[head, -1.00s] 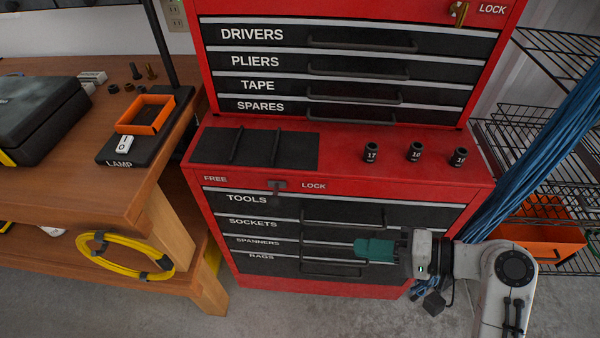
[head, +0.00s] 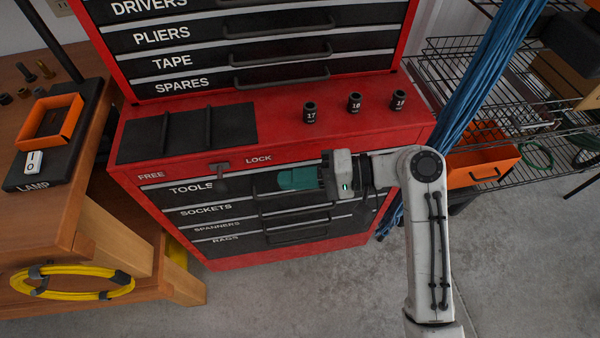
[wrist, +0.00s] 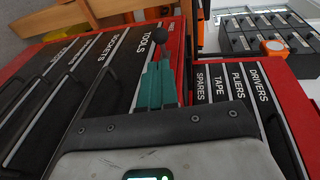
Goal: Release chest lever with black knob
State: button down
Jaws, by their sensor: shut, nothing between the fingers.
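The chest lever (head: 219,181) sits on the front edge of the red lower chest (head: 330,125), between the words FREE and LOCK. Its dark knob hangs just below the edge, above the TOOLS drawer. The knob (wrist: 160,36) shows in the wrist view as a dark ball just beyond my fingertips. My gripper (head: 282,179), with teal fingers, is shut and empty. It is to the right of the lever in the head view, in front of the TOOLS drawer, apart from the knob. The teal fingers (wrist: 157,85) also show together in the wrist view.
Three sockets (head: 354,103) and a black tray (head: 187,133) rest on the chest top. A wooden bench (head: 60,180) with a coiled yellow cable (head: 70,283) stands at left. Blue cables (head: 480,110) and wire shelves are at right. Drawer handles protrude from the front.

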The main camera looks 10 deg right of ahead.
send_near(220, 178)
jog(key=a, duration=0.2)
jog(key=a+f, duration=0.1)
jog(key=a, duration=0.2)
jog(key=shift+s+a+f, duration=0.1)
jog(key=shift+s+f, duration=0.1)
jog(key=shift+f, duration=0.05)
jog(key=a+p, duration=0.2)
jog(key=a, duration=0.4)
jog(key=shift+a, duration=0.2)
jog(key=shift+w+a, duration=0.1)
jog(key=shift+r, duration=0.1)
